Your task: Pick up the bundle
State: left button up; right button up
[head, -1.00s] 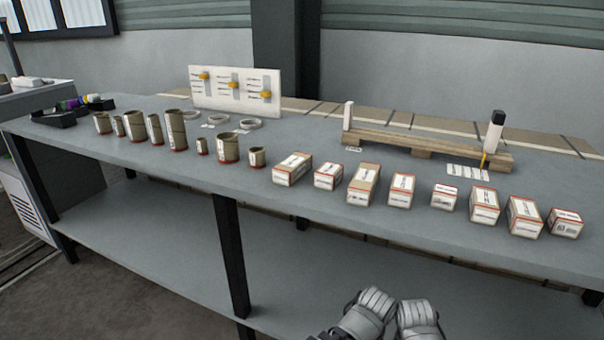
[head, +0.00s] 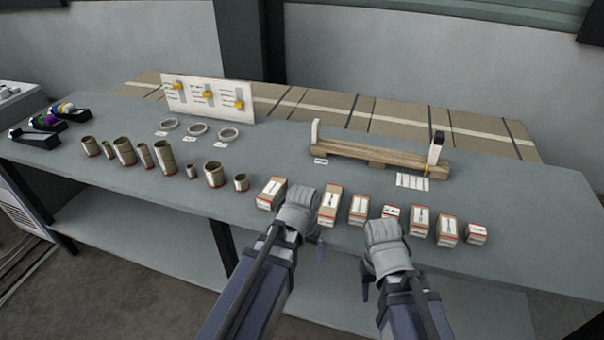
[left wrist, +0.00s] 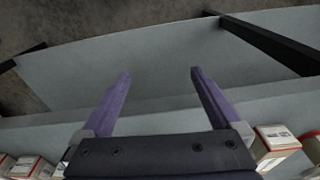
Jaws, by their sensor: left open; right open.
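No single thing is clearly marked as the bundle. White-labelled boxes with red edges stand in a row along the table's front right, among them a box (head: 271,193) left of my left gripper and a taller box (head: 329,206) right of it. Brown cylinders stand to the left, such as a tall cylinder (head: 165,157). My left gripper (head: 319,252) hangs at the table's front edge. In the left wrist view its purple fingers (left wrist: 160,74) are apart with nothing between them. My right gripper (head: 365,282) is in front of the table edge, open, its fingers partly hidden.
The table (head: 280,155) has clear room behind the boxes. A wooden stand (head: 370,153) with two posts lies at the back. A white panel (head: 208,97) with yellow knobs stands behind several rings (head: 197,130). A lower shelf (head: 150,235) runs beneath the table.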

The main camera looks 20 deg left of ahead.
pick_arm(q)
jog(key=w+a+r+t+p, duration=0.1)
jog(key=w+r+p, duration=0.1)
jog(key=w+r, duration=0.1)
jog(key=w+a+r+t+p, duration=0.1)
jog(key=w+a+r+p, duration=0.1)
jog(key=w+r, duration=0.2)
jog(key=w+a+r+t+p, duration=0.1)
jog(key=w+r+p, duration=0.2)
jog(key=w, duration=0.3)
jog(key=shift+w+a+r, duration=0.3)
jog(key=shift+a+r, duration=0.05)
jog(key=shift+r, duration=0.3)
pick_arm(e)
notch_tip(320, 180, up, 10)
pick_arm(q)
jog(key=shift+b+x, duration=0.9)
jog(key=shift+x, duration=0.2)
jog(key=b+x, duration=0.2)
jog(key=x, duration=0.1)
jog(key=b+x, duration=0.2)
jog(key=b, duration=0.1)
jog(key=shift+w+a+f, duration=0.15)
jog(key=shift+a+f, duration=0.05)
jog(key=shift+f, duration=0.2)
jog(key=shift+r, duration=0.1)
pick_arm(e)
notch_tip(320, 180, down, 8)
jog(key=shift+r, duration=0.2)
